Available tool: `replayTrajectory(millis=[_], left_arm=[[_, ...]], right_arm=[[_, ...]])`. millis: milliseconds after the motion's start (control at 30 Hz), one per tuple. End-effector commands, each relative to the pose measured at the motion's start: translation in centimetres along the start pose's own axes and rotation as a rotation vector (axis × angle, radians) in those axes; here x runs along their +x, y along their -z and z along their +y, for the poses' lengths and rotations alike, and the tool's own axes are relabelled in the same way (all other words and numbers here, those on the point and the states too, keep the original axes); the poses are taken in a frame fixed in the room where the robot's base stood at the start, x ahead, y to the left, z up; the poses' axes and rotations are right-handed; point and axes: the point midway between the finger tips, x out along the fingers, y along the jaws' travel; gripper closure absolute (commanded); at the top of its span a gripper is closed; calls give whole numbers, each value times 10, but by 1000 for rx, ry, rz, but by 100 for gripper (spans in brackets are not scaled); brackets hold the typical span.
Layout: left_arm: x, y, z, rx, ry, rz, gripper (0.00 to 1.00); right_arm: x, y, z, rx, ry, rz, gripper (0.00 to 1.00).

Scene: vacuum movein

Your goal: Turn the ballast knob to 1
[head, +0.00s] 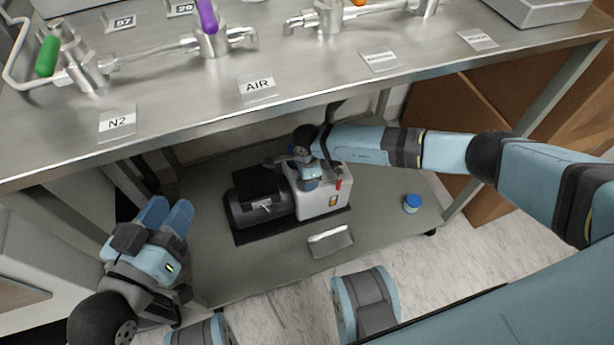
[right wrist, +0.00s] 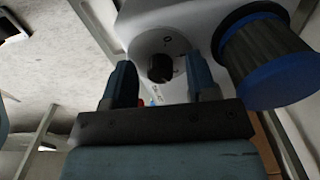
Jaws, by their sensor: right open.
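The vacuum pump (head: 318,204), with a white body and a black motor, stands on the lower shelf. In the right wrist view, its black ballast knob (right wrist: 160,68) sits on a round dial on the white housing. A mark like a 0 shows above the knob and a faint mark to its right; the exact setting is unclear. My right gripper (right wrist: 163,82) is open, its two fingers on either side of the knob in the picture; contact cannot be told. In the head view the arm hides the knob. My left gripper (head: 165,214) looks open and empty, left of the shelf.
A black cylinder with a blue rim (right wrist: 268,60) stands close right of the right gripper. The steel table top (head: 190,110) with valves overhangs the lower shelf (head: 215,270). A blue-capped container (head: 411,204) and a silvery label plate (head: 330,241) are on the shelf.

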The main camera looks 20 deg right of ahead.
Motion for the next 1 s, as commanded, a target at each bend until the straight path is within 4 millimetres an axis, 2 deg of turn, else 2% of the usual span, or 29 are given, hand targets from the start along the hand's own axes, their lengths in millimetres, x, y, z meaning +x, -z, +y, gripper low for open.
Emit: replayTrajectory(millis=[100, 300, 667, 1000], left_arm=[[0, 0, 0, 0, 0, 0, 64], [0, 0, 0, 0, 0, 0, 64], [0, -1, 0, 2, 0, 1, 64], [1, -2, -2, 22, 3, 11, 64]], right_arm=[[0, 0, 0, 0, 0, 0, 50], [0, 0, 0, 0, 0, 0, 96], [0, 0, 0, -43, 1, 0, 97], [0, 0, 0, -272, 1, 1, 97]])
